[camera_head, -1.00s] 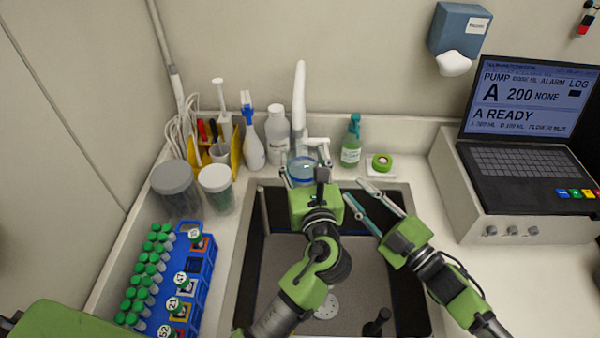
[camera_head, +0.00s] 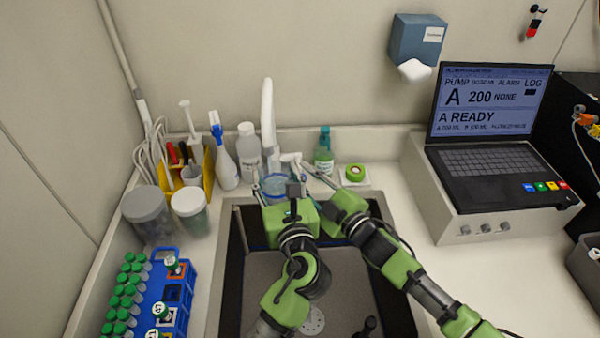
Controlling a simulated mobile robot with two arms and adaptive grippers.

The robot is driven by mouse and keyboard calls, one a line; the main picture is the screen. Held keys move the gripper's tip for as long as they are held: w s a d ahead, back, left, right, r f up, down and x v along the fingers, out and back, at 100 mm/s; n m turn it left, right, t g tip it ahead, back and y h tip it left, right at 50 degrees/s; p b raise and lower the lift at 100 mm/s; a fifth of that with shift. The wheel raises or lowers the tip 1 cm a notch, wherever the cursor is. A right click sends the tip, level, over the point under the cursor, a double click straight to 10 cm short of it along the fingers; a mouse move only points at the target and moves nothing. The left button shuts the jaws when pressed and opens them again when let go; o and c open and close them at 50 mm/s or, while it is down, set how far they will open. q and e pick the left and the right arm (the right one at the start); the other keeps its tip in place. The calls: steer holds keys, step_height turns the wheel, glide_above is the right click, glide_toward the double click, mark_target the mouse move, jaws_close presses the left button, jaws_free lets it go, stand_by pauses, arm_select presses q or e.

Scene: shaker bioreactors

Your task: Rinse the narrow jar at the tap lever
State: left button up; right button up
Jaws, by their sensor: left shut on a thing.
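The narrow jar (camera_head: 277,186), clear and bluish, stands at the far edge of the sink, under the white tap (camera_head: 267,115). My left gripper (camera_head: 273,190) is shut on it, with a finger showing at its left side; the gripper body hides the jar's lower part. The tap lever (camera_head: 291,158) is a small white piece right of the tap's base. My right gripper (camera_head: 312,175) reaches in from the right, its fingertips close to the lever. I cannot tell whether they touch it or how wide the fingers are.
The dark-rimmed sink (camera_head: 262,290) lies below both arms. Bottles, lidded tubs and a blue rack (camera_head: 180,295) of green-capped tubes stand left. A laptop (camera_head: 490,150) is at right.

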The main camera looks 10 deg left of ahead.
mark_target(300, 169)
steer(key=shift+x, duration=0.95)
jaws_close()
arm_select(q)
steer(key=shift+r, duration=0.1)
arm_select(e)
steer(key=shift+r, duration=0.1)
arm_select(q)
steer(key=shift+d, duration=0.1)
arm_select(e)
steer(key=shift+w+a+r+g, duration=0.1)
steer(key=shift+w+r+g, duration=0.2)
steer(key=shift+r, duration=0.4)
steer(key=shift+w+r+m+g+h, duration=0.2)
steer(key=shift+m+g+h, duration=0.1)
steer(key=shift+m+h, duration=0.1)
